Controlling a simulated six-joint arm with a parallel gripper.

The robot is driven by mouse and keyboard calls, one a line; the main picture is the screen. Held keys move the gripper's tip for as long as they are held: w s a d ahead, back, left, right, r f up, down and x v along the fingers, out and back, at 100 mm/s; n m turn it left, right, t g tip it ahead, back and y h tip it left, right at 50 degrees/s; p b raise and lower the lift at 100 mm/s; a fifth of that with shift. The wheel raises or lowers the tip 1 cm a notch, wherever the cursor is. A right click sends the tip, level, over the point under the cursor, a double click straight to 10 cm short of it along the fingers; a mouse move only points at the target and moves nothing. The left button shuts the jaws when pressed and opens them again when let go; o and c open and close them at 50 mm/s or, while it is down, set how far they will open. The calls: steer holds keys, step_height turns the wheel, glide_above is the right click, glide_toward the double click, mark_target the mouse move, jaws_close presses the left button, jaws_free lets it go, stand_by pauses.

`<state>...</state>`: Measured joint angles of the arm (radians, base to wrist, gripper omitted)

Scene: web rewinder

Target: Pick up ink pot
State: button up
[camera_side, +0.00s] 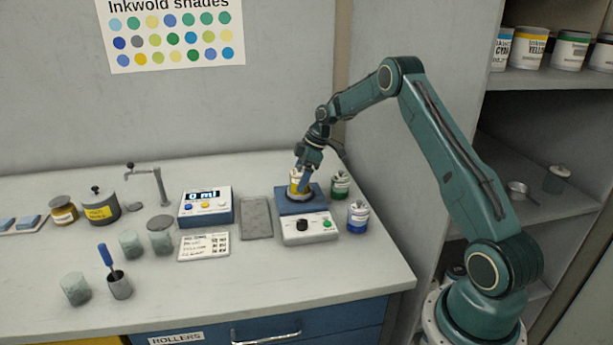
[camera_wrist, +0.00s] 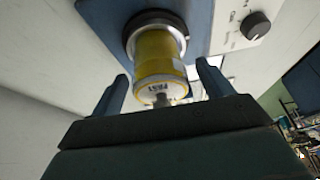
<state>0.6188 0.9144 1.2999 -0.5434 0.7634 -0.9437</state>
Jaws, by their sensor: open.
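A yellow ink pot (camera_side: 296,184) stands on the round plate of a blue device (camera_side: 301,205) at the right of the bench. In the wrist view the yellow pot (camera_wrist: 158,62) sits in a dark ring, with its pale lid and small knob facing me. My gripper (camera_side: 303,178) is right at the pot from above. In the wrist view its two fingers (camera_wrist: 160,88) are apart, one on each side of the pot's lid end, with gaps visible. A green-labelled pot (camera_side: 340,186) and a blue-labelled pot (camera_side: 358,217) stand to the right of the device.
The device has a white control panel (camera_side: 309,230) with a black knob. A grey mat (camera_side: 257,218) and a dosing unit reading 0 ml (camera_side: 206,207) lie left of it. Several jars and cups stand further left. The front right bench top is clear.

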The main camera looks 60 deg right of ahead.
steer(key=shift+w+a+f, duration=0.1)
steer(key=shift+f, duration=0.2)
steer(key=c, duration=1.3)
steer(key=shift+o, duration=0.2)
steer(key=shift+r, duration=0.15)
step_height(320, 180, up, 20)
steer(key=shift+f, duration=0.2)
